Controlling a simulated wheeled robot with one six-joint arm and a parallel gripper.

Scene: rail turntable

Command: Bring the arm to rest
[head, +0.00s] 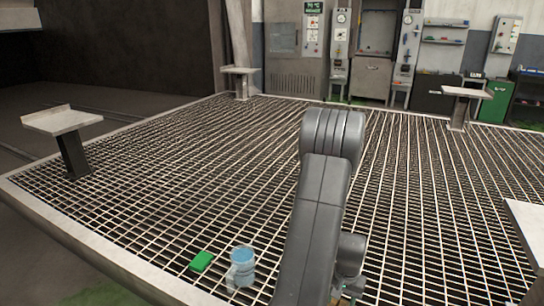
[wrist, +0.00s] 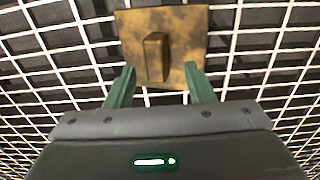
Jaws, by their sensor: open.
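My arm stands in the middle of the head view, bent at a grey joint, with its lower part running off the bottom edge. My gripper (wrist: 160,68) shows in the wrist view with its two green fingers spread apart. A brown block (wrist: 155,56) shows between and beyond the fingertips, with a gap on each side. It is on a stained brown and yellow plate (wrist: 195,22) over the grating. Nothing is held. In the head view I cannot make out the fingers, the block or the plate.
A green block (head: 201,261) and a clear container with blue in it (head: 242,267) are on the grating (head: 180,180) left of my arm. Pedestal stands (head: 62,121) (head: 238,70) (head: 467,92) rise near its edges. Cabinets (head: 372,55) line the back. The middle grating is clear.

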